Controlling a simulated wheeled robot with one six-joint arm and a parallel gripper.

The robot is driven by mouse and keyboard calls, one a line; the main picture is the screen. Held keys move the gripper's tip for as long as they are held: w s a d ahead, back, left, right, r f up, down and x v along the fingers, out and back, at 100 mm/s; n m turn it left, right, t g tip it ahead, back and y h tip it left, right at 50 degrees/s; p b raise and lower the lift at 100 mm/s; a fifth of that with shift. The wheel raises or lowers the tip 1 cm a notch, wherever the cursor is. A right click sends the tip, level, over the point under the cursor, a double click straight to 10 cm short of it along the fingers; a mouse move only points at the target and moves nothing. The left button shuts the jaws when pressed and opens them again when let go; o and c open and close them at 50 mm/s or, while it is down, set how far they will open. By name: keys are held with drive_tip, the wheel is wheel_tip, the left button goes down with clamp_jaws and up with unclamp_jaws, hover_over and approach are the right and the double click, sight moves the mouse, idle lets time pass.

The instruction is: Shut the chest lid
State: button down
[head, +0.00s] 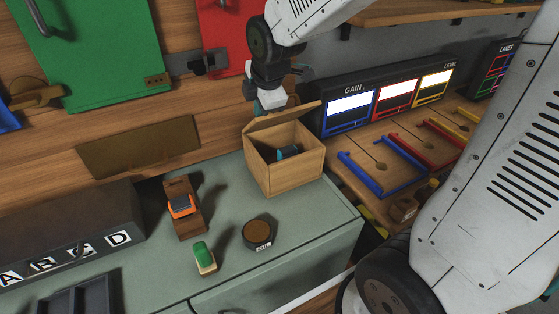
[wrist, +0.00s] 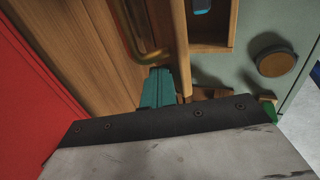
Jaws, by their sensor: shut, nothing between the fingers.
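The wooden chest (head: 290,175) stands on the grey-green counter, with a blue item (head: 288,152) inside. Its lid (head: 283,117) is open and raised at the back. My gripper (head: 256,107) is behind the lid, on the wall side, with its tips partly hidden there. In the wrist view my teal fingers (wrist: 157,90) are together and empty, close beside the lid's edge (wrist: 180,50). I cannot tell whether they touch it. The chest's open inside shows beyond the lid, with the blue item (wrist: 201,6) in it.
A red panel (head: 222,40) hangs behind.

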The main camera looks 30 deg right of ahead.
sight(268, 120)
drive_tip(key=shift+s+f, duration=0.25)
drive_tip(key=shift+s, duration=0.1)
drive_tip(key=shift+s+f, duration=1.1)
drive_tip(key=shift+f, duration=0.2)
drive_tip(key=shift+s+f, duration=0.35)
drive_tip(key=shift+f, duration=0.5)
drive_tip(key=shift+s+f, duration=0.35)
drive_tip(key=shift+f, duration=0.45)
drive_tip(key=shift+s+r, duration=0.1)
drive_tip(key=shift+r, duration=2.85)
